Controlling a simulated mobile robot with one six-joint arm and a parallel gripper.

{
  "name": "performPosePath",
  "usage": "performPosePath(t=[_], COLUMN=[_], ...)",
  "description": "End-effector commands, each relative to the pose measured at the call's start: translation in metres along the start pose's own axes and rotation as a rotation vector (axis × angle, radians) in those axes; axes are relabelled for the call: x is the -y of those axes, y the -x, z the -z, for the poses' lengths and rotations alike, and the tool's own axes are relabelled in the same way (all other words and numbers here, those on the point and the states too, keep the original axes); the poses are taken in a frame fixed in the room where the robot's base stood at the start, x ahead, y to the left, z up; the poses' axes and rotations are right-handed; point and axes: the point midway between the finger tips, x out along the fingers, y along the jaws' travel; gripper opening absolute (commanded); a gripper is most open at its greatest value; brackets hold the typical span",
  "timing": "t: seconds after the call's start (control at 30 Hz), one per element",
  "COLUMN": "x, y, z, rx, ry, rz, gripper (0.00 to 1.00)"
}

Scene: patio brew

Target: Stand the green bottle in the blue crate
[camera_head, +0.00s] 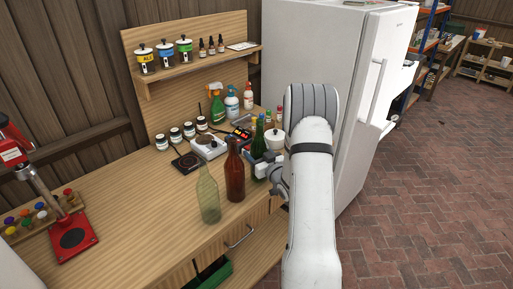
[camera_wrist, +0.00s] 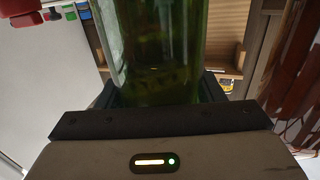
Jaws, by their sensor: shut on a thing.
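The green bottle (camera_head: 258,138) stands upright in my gripper (camera_head: 264,166), over the right end of the wooden bench. My gripper is shut on it. In the wrist view the green glass (camera_wrist: 165,45) fills the middle between the dark fingers of my gripper (camera_wrist: 163,92). My arm hides part of the bench there, and I cannot tell whether the bottle's base touches the bench top. No blue crate shows in either view.
A brown bottle (camera_head: 235,172) stands close left of my gripper, with a clear pale-green bottle (camera_head: 208,195) beside it. A white fridge (camera_head: 330,60) stands right. The bench's left middle (camera_head: 130,200) is free.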

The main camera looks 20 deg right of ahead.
Motion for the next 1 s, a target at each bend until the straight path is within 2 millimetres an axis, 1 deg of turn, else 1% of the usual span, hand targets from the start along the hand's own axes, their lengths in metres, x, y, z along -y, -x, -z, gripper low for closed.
performPosePath(t=[0.1,0.23,0.7,0.73,0.97,1.0], x=[-0.001,-0.001,-0.001,-0.001,-0.001,-0.001], y=[-0.001,-0.001,0.0,0.0,0.0,0.001], z=[-0.01,-0.016,-0.021,-0.022,-0.021,-0.021], rx=[-0.003,-0.005,-0.005,-0.001,-0.001,-0.001], ry=[0.001,0.002,0.003,0.001,0.001,0.001], rz=[0.0,-0.001,-0.002,-0.002,-0.002,-0.002], gripper=[0.27,0.27,0.27,0.64,0.83,0.83])
